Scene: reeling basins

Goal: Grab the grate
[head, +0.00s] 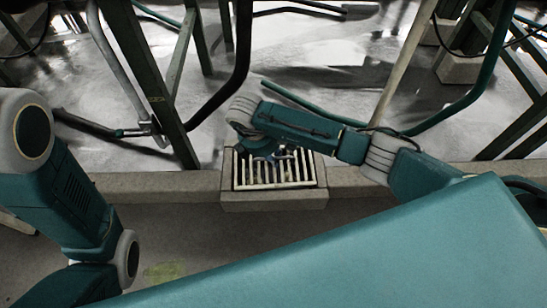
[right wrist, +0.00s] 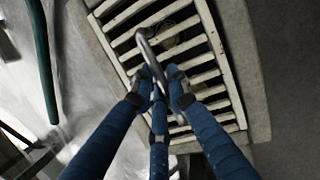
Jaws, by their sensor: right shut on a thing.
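The grate (head: 284,185) is a pale slatted panel set in a square stone frame in the head view. It fills most of the upper middle of the right wrist view (right wrist: 205,75). A curved metal handle (right wrist: 147,48) rises over its slats. My right gripper (head: 277,158) is above the grate. In the right wrist view its blue fingers (right wrist: 160,80) close together around the handle, and they hide its lower part. The grate appears to lie within its frame. My left arm shows at the left of the head view, but its gripper is out of sight.
The stone frame (head: 275,203) joins a low kerb (head: 160,184) running across the view. Dark green metal legs (head: 157,80) and curved pipes (head: 225,90) stand behind it on a wet, pale floor (head: 330,50). A grey floor (head: 190,230) lies in front of the kerb.

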